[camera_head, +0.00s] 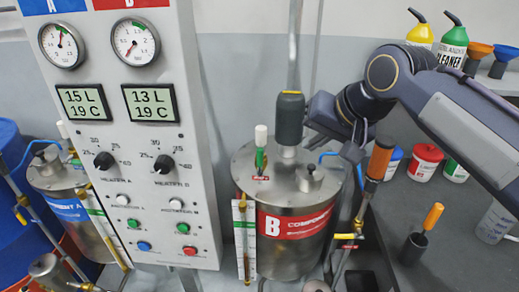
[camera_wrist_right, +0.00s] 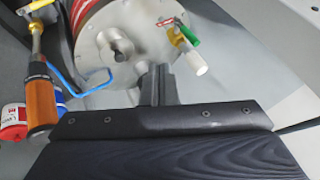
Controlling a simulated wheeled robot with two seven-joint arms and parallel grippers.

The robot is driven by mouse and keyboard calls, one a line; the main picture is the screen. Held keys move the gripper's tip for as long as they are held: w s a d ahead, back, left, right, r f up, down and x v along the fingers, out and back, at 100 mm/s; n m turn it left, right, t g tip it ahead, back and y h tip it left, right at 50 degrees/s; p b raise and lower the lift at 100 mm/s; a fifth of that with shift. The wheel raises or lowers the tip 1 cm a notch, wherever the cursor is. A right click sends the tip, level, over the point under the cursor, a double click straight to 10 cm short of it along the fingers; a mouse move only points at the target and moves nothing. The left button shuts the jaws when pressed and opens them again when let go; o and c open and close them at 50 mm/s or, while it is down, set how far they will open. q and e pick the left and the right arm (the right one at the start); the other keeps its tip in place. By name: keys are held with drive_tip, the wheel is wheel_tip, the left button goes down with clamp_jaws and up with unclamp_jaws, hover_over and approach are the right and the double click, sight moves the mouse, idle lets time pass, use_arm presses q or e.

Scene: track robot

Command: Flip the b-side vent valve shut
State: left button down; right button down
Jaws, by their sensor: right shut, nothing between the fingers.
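The B-side tank has a steel lid (camera_head: 243,172) and a red label marked B (camera_head: 295,222). My left gripper is in neither view.
A silver knob (camera_head: 309,176) stands on the lid right of the fingers. The control panel (camera_head: 140,190) rises close on the left. The A-side tank (camera_head: 50,178) is beyond it. Bottles and tubs stand at right.

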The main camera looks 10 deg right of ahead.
sight(260, 161)
idle(0.3)
drive_tip(key=w+a+f+p, duration=0.1)
drive_tip(key=w+a+f, duration=0.5)
drive_tip(key=w+f, duration=0.1)
drive_tip(key=shift+w+f, duration=0.15)
drive_tip(key=shift+f, duration=0.3)
